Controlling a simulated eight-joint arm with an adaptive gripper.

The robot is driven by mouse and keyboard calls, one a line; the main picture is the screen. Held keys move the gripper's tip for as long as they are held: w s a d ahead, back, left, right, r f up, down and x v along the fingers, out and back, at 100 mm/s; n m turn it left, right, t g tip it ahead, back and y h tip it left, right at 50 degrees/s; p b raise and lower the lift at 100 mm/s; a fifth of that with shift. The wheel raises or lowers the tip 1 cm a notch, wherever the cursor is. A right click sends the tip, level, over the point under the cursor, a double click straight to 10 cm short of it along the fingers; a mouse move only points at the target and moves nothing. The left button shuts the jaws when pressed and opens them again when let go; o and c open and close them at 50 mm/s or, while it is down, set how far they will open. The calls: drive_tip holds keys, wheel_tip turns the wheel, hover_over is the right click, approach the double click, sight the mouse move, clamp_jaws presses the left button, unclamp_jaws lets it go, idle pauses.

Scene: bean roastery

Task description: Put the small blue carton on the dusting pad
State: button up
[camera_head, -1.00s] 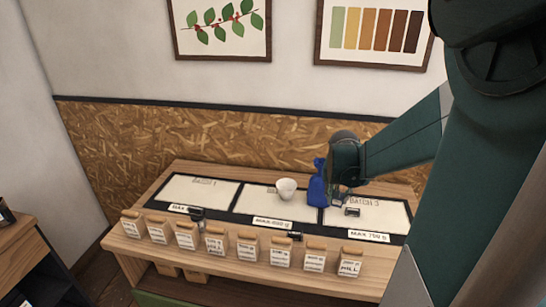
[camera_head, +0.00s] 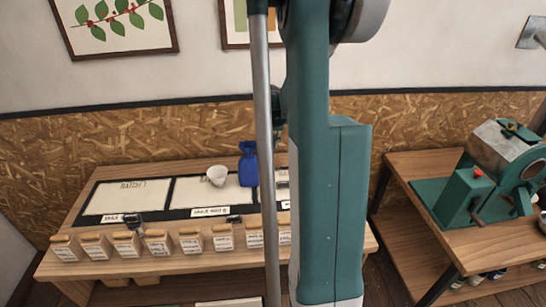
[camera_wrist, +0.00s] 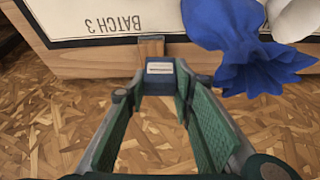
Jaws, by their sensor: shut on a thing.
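The small dark blue carton (camera_wrist: 160,75) with a white label sits between my fingertips in the wrist view. My gripper (camera_wrist: 165,88) is shut on it and holds it out beyond the bench edge as seen there. In the head view my own arm hides the gripper and carton. White panels marked Batch 1 (camera_head: 125,198) and Batch 3 (camera_wrist: 95,14) lie on the bench's dark mat. I cannot tell any surface in view as the dusting pad.
A crumpled blue pouch (camera_head: 248,168) and a white cup (camera_head: 216,175) stand on the bench (camera_head: 175,263). Several labelled, wood-topped jars (camera_head: 158,242) line its front. At right, a second table (camera_head: 410,215) bears a green roasting machine (camera_head: 478,195); a gap separates the tables.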

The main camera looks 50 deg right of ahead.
drive_tip(key=w+d+p, duration=0.2)
drive_tip(key=w+d, duration=0.1)
drive_tip(key=d, duration=0.4)
drive_tip(key=shift+w+d+f+n+p, duration=0.15)
drive_tip(key=shift+w+f+n+p, duration=0.15)
drive_tip(key=shift+n+p, duration=0.1)
hover_over(273, 157)
drive_tip(key=a, duration=0.1)
drive_tip(key=shift+s+f, duration=0.25)
drive_tip(key=shift+f, duration=1.35)
drive_tip(key=shift+s+f, duration=0.2)
drive_tip(key=shift+f, duration=1.35)
drive_tip(key=shift+f, duration=1.85)
drive_tip(key=shift+f, duration=0.2)
drive_tip(key=o, duration=0.8)
